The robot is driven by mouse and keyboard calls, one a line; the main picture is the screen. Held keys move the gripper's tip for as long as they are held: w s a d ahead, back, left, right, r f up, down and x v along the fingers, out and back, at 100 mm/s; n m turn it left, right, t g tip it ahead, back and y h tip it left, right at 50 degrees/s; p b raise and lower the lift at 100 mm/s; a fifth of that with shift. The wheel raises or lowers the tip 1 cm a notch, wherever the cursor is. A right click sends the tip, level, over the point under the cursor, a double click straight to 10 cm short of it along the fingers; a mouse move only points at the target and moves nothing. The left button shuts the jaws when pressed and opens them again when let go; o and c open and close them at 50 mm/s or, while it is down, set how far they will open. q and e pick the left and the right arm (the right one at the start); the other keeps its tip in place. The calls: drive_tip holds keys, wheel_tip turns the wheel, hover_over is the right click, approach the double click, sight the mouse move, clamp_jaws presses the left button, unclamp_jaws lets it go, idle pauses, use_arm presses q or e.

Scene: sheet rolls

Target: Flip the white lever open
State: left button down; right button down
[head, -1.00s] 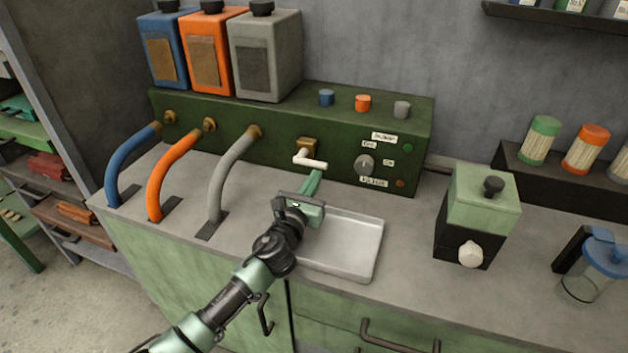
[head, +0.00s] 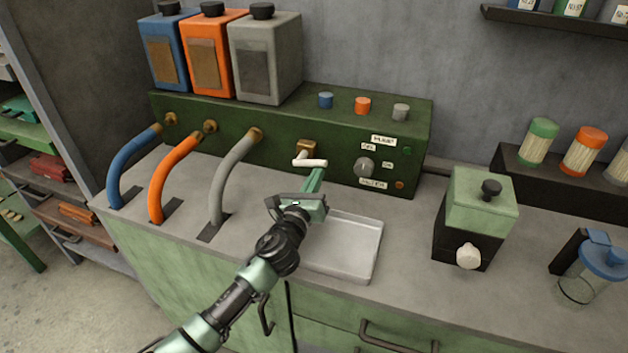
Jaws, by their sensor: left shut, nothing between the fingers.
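My left gripper (head: 318,178) is shut and empty. Its green fingers point up at the lever from just below and in front of it. The fingertips appear close under the lever's right half; I cannot tell whether they touch. My right gripper is not in view.
A shallow metal tray (head: 345,245) lies below the valve, partly behind my left gripper. Blue, orange and grey hoses (head: 230,175) stand to the left. A dial (head: 364,167) is right of the lever. A green and black dispenser (head: 478,215) stands further right.

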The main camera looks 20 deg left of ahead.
sight(312, 162)
use_arm(q)
wheel_tip(312, 162, up, 2)
drive_tip(key=n+p, duration=0.1)
drive_tip(key=n, duration=0.3)
drive_tip(key=shift+r+p, duration=0.2)
drive_tip(key=shift+p, duration=0.15)
drive_tip(key=r+n+p, duration=0.1)
drive_tip(key=n, duration=0.1)
drive_tip(key=a+r+n+p, duration=0.1)
drive_tip(key=n, duration=0.1)
drive_tip(key=shift+r+n+y, duration=0.1)
drive_tip(key=shift+n+y, duration=0.2)
drive_tip(key=shift+y, duration=0.1)
drive_tip(key=shift+a+r+n+g+p, duration=0.1)
drive_tip(key=shift+a+r+n+p, duration=0.35)
drive_tip(key=shift+n, duration=0.75)
drive_tip(key=shift+a+r+n+g+p, duration=0.15)
drive_tip(key=shift+a+n+p, duration=0.25)
drive_tip(key=shift+n+p, duration=0.6)
drive_tip(key=shift+a+r+n+g+p, duration=0.1)
drive_tip(key=shift+a+r+n+p, duration=0.3)
drive_tip(key=shift+n, duration=1)
drive_tip(key=shift+a+f, duration=0.1)
drive_tip(key=shift+f, duration=0.1)
